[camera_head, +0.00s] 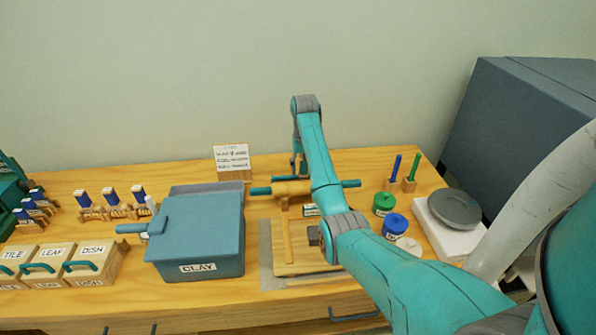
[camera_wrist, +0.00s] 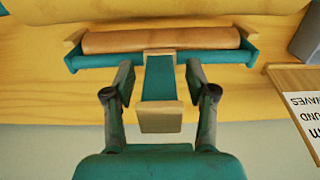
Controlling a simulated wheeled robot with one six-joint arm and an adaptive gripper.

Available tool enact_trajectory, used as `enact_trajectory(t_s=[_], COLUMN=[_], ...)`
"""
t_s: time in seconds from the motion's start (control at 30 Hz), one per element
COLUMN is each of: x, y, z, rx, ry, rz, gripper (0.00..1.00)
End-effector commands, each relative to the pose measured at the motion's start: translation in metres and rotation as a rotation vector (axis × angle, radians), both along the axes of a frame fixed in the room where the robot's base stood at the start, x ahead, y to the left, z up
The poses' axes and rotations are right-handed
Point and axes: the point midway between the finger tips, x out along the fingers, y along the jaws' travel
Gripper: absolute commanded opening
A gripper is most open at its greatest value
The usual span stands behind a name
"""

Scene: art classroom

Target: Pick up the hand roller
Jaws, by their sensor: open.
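The hand roller (camera_wrist: 160,40) fills the upper middle of the wrist view. It has a tan roller in a teal frame and a teal handle (camera_wrist: 159,85) with a pale wooden block at its end. My gripper (camera_wrist: 159,67) is open, with one finger on each side of the handle and visible gaps between. In the head view my gripper (camera_head: 299,167) is low at the back of the table, behind the rolling pin (camera_head: 292,188) with teal ends. The hand roller is mostly hidden there by the pin and my arm.
A lettered card (camera_head: 231,157) stands close left of my gripper; it also shows in the wrist view (camera_wrist: 302,108). A blue clay bin (camera_head: 205,240) is front left. Green (camera_head: 383,204) and blue (camera_head: 394,225) jars and a turntable (camera_head: 455,208) are right.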

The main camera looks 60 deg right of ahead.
Motion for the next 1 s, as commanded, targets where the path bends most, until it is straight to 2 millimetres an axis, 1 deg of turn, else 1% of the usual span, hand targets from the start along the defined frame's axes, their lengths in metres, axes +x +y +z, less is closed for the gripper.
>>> enact_trajectory(t_s=[0.03,0.1,0.33,0.37,0.4,0.47,0.5,0.57,0.6,0.87,1.0], x=[-0.0026,-0.0039,-0.004,-0.004,-0.004,-0.0039,-0.004,-0.004,-0.004,-0.0036,0.0006], y=[-0.0002,-0.0004,-0.0007,-0.0007,-0.0007,-0.0007,-0.0006,-0.0006,-0.0005,-0.0006,-0.0008], z=[-0.0049,-0.0081,-0.0089,-0.0089,-0.0089,-0.0089,-0.009,-0.0091,-0.0091,-0.0085,0.0006], rx=[0.001,0.001,0.0,0.0,0.0,0.0,0.0,0.0,0.0,0.0,-0.002], ry=[0.001,0.001,0.0,0.0,0.0,0.0,0.0,0.0,0.0,0.0,-0.001], rz=[-0.001,-0.001,-0.001,-0.001,-0.001,-0.001,-0.001,-0.001,-0.001,-0.001,0.001], gripper=[0.56,0.56,0.56,0.54,0.44,0.29,0.19,0.04,0.0,0.0,0.0])
